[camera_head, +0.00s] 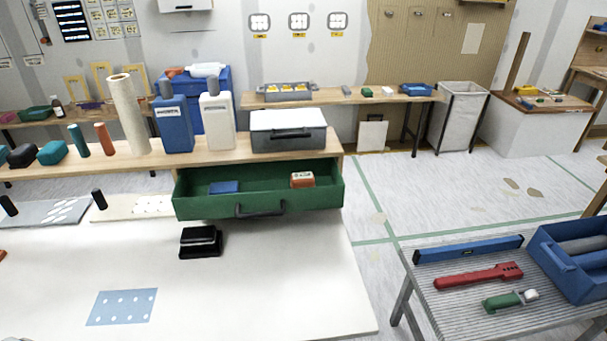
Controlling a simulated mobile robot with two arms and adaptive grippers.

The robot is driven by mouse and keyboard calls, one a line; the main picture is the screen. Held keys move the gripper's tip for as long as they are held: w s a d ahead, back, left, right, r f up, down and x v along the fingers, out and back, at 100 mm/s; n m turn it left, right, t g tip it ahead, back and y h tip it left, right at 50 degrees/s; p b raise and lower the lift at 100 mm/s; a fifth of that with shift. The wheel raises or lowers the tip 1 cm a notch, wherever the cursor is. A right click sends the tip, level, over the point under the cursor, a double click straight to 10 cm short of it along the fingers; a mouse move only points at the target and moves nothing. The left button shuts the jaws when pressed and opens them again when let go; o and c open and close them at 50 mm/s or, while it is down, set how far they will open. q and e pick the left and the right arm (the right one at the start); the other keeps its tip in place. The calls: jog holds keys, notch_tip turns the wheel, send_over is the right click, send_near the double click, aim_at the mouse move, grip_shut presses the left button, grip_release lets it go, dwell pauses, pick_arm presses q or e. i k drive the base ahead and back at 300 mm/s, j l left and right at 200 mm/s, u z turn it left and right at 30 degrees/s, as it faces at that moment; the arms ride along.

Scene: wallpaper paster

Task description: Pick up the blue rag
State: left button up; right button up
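A small flat blue item (224,187), which looks like a folded blue rag, lies inside the open green drawer (262,207), left of its middle. A small orange-red and white block (302,179) lies in the same drawer, to the right and apart from it. A light blue sheet with white dots (122,307) lies flat on the white table at the lower left; I cannot tell whether it is cloth or paper. Neither of my grippers shows in the head view.
The drawer juts out under a wooden bench (60,168) bearing bottles, rolls and a grey toolbox (288,137). A black box-like object (201,241) sits on the white table (270,300) before it. A ridged grey table (455,308) with tools stands right. The floor between is clear.

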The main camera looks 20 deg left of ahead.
aim_at(230, 187)
jog(key=u, duration=1.3)
